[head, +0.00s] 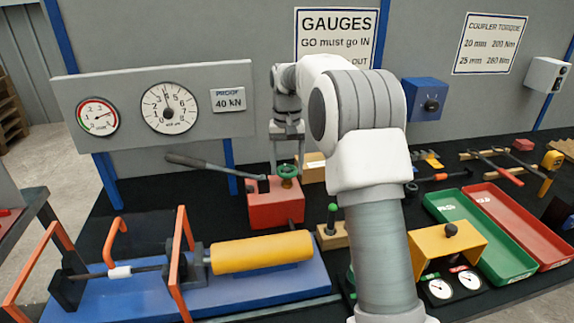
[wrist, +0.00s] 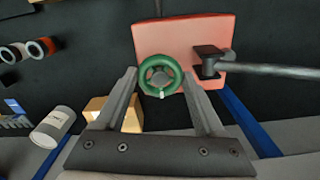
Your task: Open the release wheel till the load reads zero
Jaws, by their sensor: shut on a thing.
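The green release wheel (head: 288,170) sits on top of the red pump block (head: 275,207). My gripper (head: 287,158) reaches down over the wheel from above. In the wrist view the wheel (wrist: 172,87) lies between the fingertips of my gripper (wrist: 159,76), one finger on each side, and my gripper is shut on it. A white mark shows on the wheel's near rim. The large round load gauge (head: 169,108) on the grey panel has its needle pointing nearly straight up, away from zero. Its fine marks are too small to read exactly.
A pump lever (head: 212,171) sticks out left from the block. A yellow cylinder (head: 262,251) lies in the blue frame in front. A smaller gauge (head: 97,117) is on the panel. Green (head: 463,222) and red (head: 510,225) trays lie right.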

